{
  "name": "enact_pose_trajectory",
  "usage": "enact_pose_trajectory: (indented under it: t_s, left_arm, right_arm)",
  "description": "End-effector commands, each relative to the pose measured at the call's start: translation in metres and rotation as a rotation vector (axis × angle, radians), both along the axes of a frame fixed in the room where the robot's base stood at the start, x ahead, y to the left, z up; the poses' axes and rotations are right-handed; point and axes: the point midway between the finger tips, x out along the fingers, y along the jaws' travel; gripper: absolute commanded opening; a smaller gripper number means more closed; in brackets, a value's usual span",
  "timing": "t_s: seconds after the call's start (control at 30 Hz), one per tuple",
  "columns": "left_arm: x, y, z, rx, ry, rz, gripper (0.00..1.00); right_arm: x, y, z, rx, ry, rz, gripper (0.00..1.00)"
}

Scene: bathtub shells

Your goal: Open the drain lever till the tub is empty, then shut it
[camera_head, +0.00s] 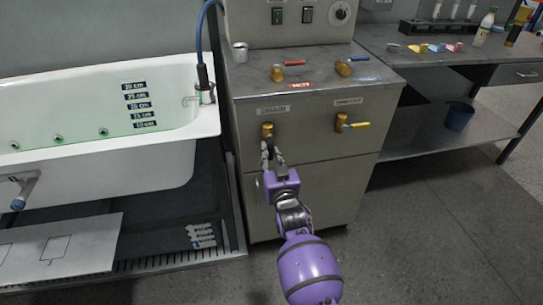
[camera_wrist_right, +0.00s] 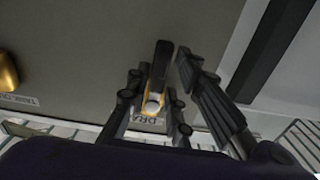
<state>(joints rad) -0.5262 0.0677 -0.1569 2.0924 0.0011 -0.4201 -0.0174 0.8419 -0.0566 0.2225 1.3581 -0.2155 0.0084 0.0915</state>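The drain lever (camera_head: 267,131) is a brass valve under the DRAIN label on the grey cabinet front. Its dark handle (camera_wrist_right: 160,65) points down from the brass body, away from the label. My right gripper (camera_head: 271,154) is at this handle. In the right wrist view its fingers (camera_wrist_right: 158,82) stand on both sides of the handle, with gaps showing, so it looks open around the lever. The white tub (camera_head: 150,165) is at the left, with a pale green tint inside and depth labels on its wall; I cannot tell the exact water level. My left gripper is out of view.
Red and blue levers (camera_head: 295,62) sit on top. A bench (camera_head: 440,60) with a blue bucket (camera_head: 458,116) below stands at right. Floor at right is clear.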

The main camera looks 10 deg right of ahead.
Motion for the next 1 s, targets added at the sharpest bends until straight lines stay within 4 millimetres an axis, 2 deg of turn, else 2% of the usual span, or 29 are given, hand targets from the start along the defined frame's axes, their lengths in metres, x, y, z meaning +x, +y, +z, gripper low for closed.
enact_pose_trajectory:
  t_s: [0.07, 0.37, 0.47, 0.57, 0.8, 1.0]
  left_arm:
    - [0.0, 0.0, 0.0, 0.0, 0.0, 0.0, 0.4]
    - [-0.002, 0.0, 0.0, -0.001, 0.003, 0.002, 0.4]
    - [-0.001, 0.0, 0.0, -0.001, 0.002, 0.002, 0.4]
    - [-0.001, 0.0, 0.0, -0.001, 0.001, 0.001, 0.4]
    - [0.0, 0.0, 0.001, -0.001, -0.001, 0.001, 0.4]
    - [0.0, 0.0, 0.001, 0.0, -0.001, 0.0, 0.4]
  right_arm:
    - [0.0, 0.0, 0.0, -0.002, 0.0, 0.0, 0.34]
    - [-0.001, 0.0, 0.0, -0.006, 0.0, 0.0, 0.34]
    - [-0.007, -0.001, -0.001, -0.006, 0.001, -0.001, 0.34]
    - [-0.022, -0.001, -0.001, -0.006, 0.002, -0.001, 0.34]
    - [-0.074, -0.003, -0.002, -0.004, 0.003, -0.001, 0.34]
    - [-0.107, -0.004, -0.001, -0.005, 0.002, 0.0, 0.34]
